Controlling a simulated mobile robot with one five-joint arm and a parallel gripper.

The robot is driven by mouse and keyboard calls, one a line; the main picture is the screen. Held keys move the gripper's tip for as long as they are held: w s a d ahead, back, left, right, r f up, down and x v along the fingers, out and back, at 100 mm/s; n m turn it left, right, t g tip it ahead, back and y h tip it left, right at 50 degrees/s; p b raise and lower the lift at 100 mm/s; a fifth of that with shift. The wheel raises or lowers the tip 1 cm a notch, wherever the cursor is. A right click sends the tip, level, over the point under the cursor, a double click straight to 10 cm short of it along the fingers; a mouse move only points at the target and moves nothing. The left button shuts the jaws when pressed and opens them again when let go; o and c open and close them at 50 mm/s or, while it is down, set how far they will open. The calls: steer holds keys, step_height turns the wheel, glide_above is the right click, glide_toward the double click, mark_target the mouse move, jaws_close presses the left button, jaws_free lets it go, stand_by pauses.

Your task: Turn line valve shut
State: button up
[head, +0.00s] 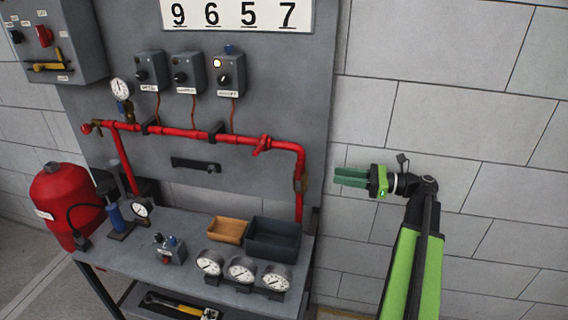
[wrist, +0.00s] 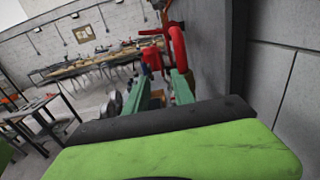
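The red pipe (head: 190,133) runs across the grey panel and bends down at its right end. A red valve handle (head: 262,145) sits on it left of the bend; I take this as the line valve. In the wrist view a red part (wrist: 152,57), likely the handle, shows beyond my fingertips, beside the curved red pipe (wrist: 179,50). My gripper (head: 337,176) is right of the pipe bend, pointing left, and apart from it. In the wrist view my gripper's green fingers (wrist: 160,80) stand apart with nothing held between them.
Below the pipe a grey bench (head: 190,245) carries several gauges, an orange tray (head: 228,230) and a dark bin (head: 272,237). A red tank (head: 67,203) stands at the left. A black handle (head: 196,164) is on the panel.

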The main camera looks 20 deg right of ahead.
mark_target(298, 176)
steer(key=x, duration=1.7)
steer(key=shift+f, duration=0.1)
jaws_close()
stand_by(0.5)
